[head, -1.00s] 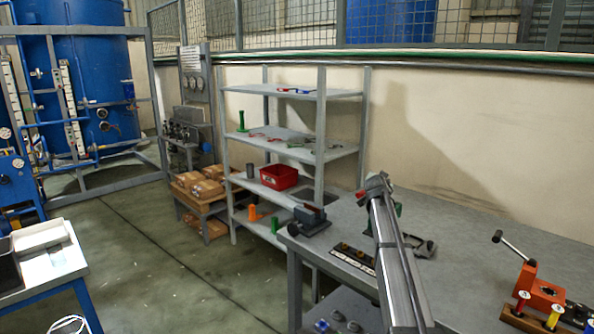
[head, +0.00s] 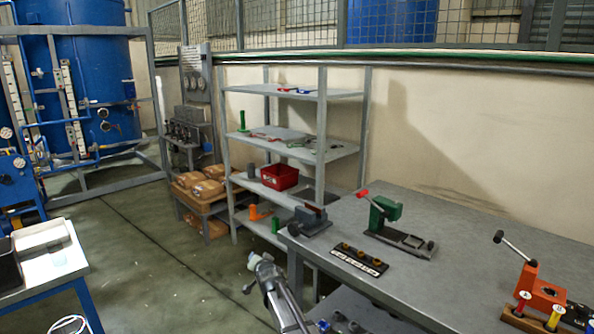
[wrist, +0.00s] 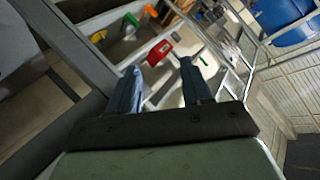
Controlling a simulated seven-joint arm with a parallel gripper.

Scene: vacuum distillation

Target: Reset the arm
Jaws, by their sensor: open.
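My gripper (head: 257,264) is at the end of my arm, low in front of the grey table and left of its front leg. It is over open floor, below and apart from the tabletop. In the wrist view the two dark fingers of my gripper (wrist: 159,68) stand apart with nothing held between them. In the head view the gripper is small and its fingers are hard to make out.
The grey table (head: 470,262) holds a green press device (head: 385,212), a grey vise-like tool (head: 308,222), a black strip with knobs (head: 358,260) and an orange device (head: 541,290). A grey shelf (head: 322,150) with a red bin (head: 279,177) stands behind.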

